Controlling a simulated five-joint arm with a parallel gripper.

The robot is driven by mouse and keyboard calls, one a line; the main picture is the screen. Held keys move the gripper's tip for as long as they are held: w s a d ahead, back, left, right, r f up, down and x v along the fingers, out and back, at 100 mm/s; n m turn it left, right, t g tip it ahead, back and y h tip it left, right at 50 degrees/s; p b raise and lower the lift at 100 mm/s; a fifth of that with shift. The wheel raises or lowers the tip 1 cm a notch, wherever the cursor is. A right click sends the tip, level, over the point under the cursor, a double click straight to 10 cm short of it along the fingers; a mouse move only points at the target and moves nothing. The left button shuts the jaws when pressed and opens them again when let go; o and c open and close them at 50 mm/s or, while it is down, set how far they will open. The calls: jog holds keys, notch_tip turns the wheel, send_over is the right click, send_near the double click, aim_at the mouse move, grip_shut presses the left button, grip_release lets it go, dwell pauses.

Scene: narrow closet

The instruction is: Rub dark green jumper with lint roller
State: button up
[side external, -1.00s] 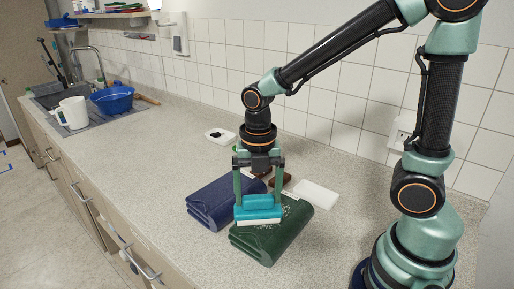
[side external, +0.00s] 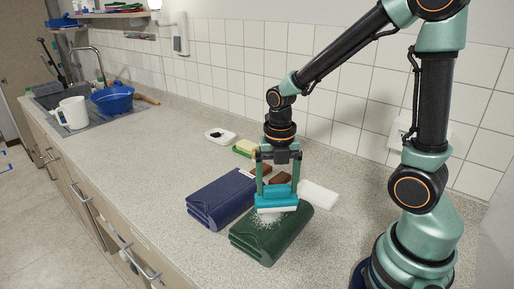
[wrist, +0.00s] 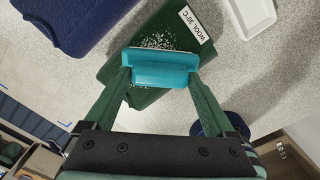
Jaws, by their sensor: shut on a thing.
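The dark green jumper (side external: 268,243) lies folded on the counter. It also shows in the wrist view (wrist: 118,66), with a white label reading "WOOL 30°C" (wrist: 197,24). White specks (side external: 268,219) lie in a patch on its top. My gripper (side external: 279,188) is shut on the lint roller (side external: 279,197), a teal block with a white lower part. The roller is over the far part of the jumper, beside the specks. Its underside is hidden, so I cannot tell whether it touches the cloth. The wrist view shows the roller (wrist: 162,70) between both fingers.
A folded navy garment (side external: 220,199) lies close on the left. A white tray (side external: 318,194) is just behind the jumper on the right. Brown blocks (side external: 280,178), a yellow-green sponge (side external: 245,148) and a white dish (side external: 220,135) stand behind. The counter toward the sink is clear.

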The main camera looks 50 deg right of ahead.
jog(key=shift+d, duration=2)
jog(key=shift+s+a, duration=0.15)
jog(key=shift+a, duration=5.7)
jog(key=shift+w+d, duration=0.15)
jog(key=shift+w, duration=0.5)
jog(key=shift+w+d, duration=0.15)
jog(key=shift+d, duration=5.4)
jog(key=shift+s+a, duration=0.2)
jog(key=shift+a, duration=5.6)
notch_tip(320, 180, up, 8)
jog(key=shift+d+r, duration=0.1)
jog(key=shift+d, duration=0.05)
